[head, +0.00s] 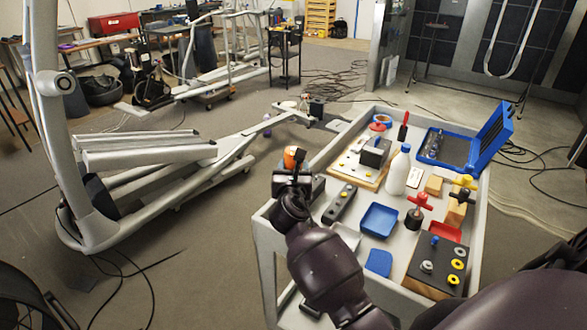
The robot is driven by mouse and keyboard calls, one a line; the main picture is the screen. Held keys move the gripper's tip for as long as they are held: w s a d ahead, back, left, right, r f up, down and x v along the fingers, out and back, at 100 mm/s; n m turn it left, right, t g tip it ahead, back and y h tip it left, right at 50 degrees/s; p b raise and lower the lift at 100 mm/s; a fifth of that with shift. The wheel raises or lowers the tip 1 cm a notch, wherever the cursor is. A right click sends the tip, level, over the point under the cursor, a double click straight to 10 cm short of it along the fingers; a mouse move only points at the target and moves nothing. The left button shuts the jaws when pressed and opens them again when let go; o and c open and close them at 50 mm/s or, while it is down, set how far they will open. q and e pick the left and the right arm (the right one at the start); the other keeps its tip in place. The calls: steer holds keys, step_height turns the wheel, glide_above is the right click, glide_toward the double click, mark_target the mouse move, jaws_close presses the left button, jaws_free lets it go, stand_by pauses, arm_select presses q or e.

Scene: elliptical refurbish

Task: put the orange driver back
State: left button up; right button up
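The orange driver (293,157) shows as a short orange handle at the tip of my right gripper (293,172). The gripper appears shut on it and holds it up beside the left edge of the tool cart (262,214), with floor behind it in the picture. The driver's lower part is hidden by the gripper. A long dark grey holder (340,203) lies on the cart just right of the gripper. A blue case (462,147) stands open at the cart's back right, with dark items inside. My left gripper is not in view.
An elliptical machine (150,160) stands left of the cart.

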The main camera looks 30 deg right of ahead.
steer(key=o, duration=0.4)
steer(key=shift+o, duration=0.3)
steer(key=v, duration=1)
steer(key=shift+s+a, duration=0.3)
